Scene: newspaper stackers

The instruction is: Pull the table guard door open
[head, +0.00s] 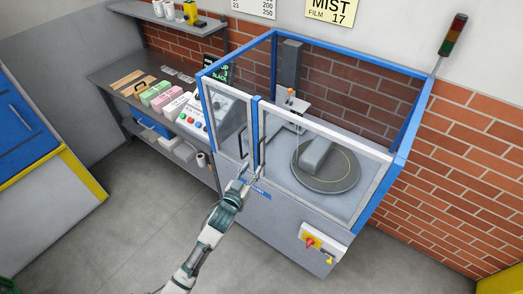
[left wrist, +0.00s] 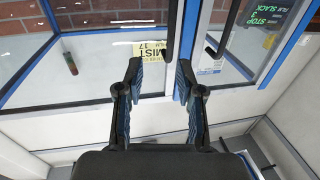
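The table guard door (head: 322,170) is a clear panel with a pale frame in front of the round table (head: 327,171). It looks closed against the blue post (head: 255,130). Its black upright handle (head: 262,152) is beside the post and also shows in the left wrist view (left wrist: 172,28). My left gripper (head: 248,174) is near the lower end of this handle. In the left wrist view its two fingers (left wrist: 160,68) are apart, with the handle's end in line with the gap, nearer the right finger. I cannot tell whether they touch. My right gripper is not in view.
A second, narrower guard door (head: 228,118) with its own black handle (head: 241,143) is left of the post. Shelves (head: 140,85) stand at the left. The floor in front is clear.

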